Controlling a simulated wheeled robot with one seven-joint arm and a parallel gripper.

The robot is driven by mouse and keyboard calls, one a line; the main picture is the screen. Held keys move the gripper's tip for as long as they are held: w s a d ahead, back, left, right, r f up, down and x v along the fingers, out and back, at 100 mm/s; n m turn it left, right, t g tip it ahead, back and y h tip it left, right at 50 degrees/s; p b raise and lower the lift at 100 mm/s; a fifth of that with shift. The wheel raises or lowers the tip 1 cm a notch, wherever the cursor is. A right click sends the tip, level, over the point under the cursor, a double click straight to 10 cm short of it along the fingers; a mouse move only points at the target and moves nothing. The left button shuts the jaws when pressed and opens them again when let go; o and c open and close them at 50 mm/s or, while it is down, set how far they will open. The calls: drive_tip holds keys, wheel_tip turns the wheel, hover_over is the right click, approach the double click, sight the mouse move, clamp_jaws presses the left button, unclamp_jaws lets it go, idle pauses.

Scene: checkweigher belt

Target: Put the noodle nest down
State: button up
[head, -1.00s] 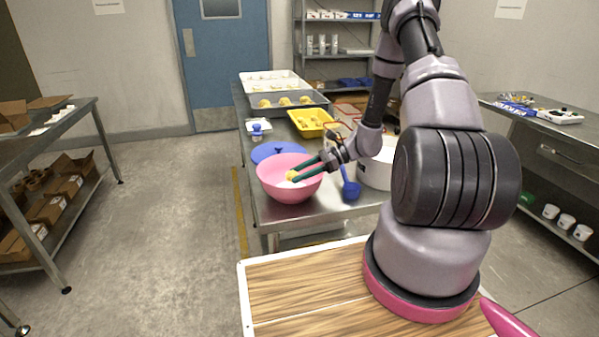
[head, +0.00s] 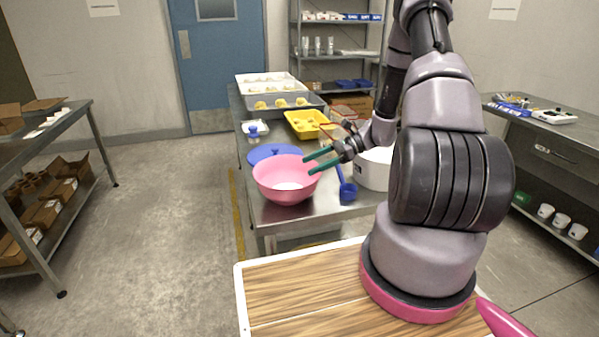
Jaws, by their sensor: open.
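My gripper (head: 308,165) is open and empty, its two green fingers apart over the right rim of the pink bowl (head: 285,192). The bowl stands on the near end of the steel table, with something white (head: 288,186) showing inside it. The noodle nest that was between the fingers does not show now. The bowl's near wall hides part of its inside, so I cannot tell whether the nest lies there.
A blue lid (head: 275,152) lies behind the bowl. A blue ladle (head: 347,190) and a white pot (head: 373,172) are to its right. Further back are a yellow tray (head: 306,135), a grey tray (head: 262,116) with yellow nests, and a white tray (head: 254,91).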

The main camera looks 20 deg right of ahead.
drive_tip(key=v, duration=0.6)
drive_tip(key=s+a+r+n+h, duration=0.3)
drive_tip(key=s+r+n, duration=0.1)
drive_tip(key=r, duration=0.6)
drive_tip(key=s+a+r+n+h, duration=0.3)
drive_tip(key=r+n+h, duration=0.1)
drive_tip(key=r, duration=0.6)
drive_tip(key=s+a+r+n+t+h, duration=0.1)
drive_tip(key=s+r+n+t+h, duration=0.3)
drive_tip(key=s+r, duration=0.9)
drive_tip(key=s+n+t, duration=0.1)
drive_tip(key=n+t, duration=0.1)
drive_tip(key=shift+s+a+r+n, duration=0.35)
drive_tip(key=shift+r+n, duration=0.05)
